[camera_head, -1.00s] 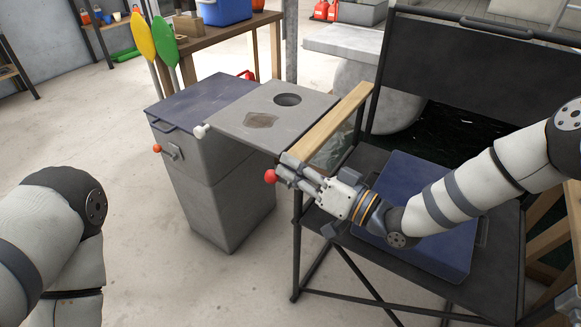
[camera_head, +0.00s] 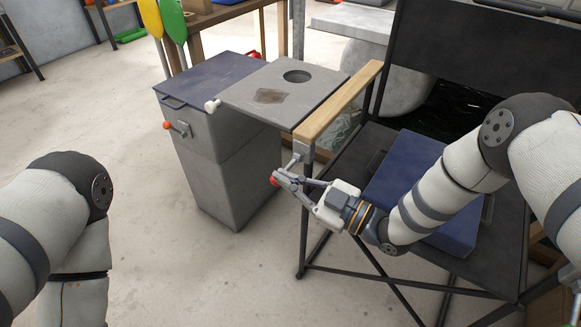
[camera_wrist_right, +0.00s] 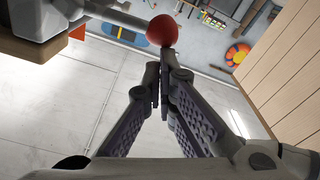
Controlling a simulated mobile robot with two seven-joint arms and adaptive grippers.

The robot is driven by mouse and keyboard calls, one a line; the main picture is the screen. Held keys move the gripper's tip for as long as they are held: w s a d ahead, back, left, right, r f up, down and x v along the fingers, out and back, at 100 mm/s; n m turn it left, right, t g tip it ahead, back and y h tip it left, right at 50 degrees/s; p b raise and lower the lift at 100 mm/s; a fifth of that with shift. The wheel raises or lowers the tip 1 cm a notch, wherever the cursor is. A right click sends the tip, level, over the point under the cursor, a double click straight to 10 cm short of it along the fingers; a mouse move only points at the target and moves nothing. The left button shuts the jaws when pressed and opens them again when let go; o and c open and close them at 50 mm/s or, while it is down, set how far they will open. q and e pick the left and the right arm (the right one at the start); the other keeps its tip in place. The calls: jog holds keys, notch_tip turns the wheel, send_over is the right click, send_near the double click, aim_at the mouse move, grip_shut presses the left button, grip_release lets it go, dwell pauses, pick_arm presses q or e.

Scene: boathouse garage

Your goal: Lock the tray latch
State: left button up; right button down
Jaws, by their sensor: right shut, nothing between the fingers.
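The grey tray (camera_head: 275,95) with a round hole lies level beside the chair's wooden armrest (camera_head: 340,100). At the armrest's front end is a grey latch bracket (camera_head: 304,151). A short lever slants down and left from it to a red ball knob (camera_head: 273,181). In the right wrist view the red knob (camera_wrist_right: 162,30) sits on its grey lever (camera_wrist_right: 118,16), just off the fingertips. My right gripper (camera_head: 283,178) is shut and empty close beside the knob; I cannot tell whether they touch. Its fingertips meet in the wrist view (camera_wrist_right: 160,72). My left gripper is out of view.
A grey bin (camera_head: 215,140) with a dark lid and its own red-knobbed latch (camera_head: 177,128) stands left of the chair. A blue case (camera_head: 420,190) lies on the black chair's seat. A white knob (camera_head: 212,106) sticks out from the tray's left corner. Floor in front is open.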

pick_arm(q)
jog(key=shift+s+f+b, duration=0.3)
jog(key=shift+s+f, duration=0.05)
pick_arm(e)
jog(key=shift+s+a+f+n, duration=0.1)
jog(key=shift+s+f+n, duration=0.1)
jog(key=shift+f+n, duration=1.1)
jog(key=shift+f, duration=0.15)
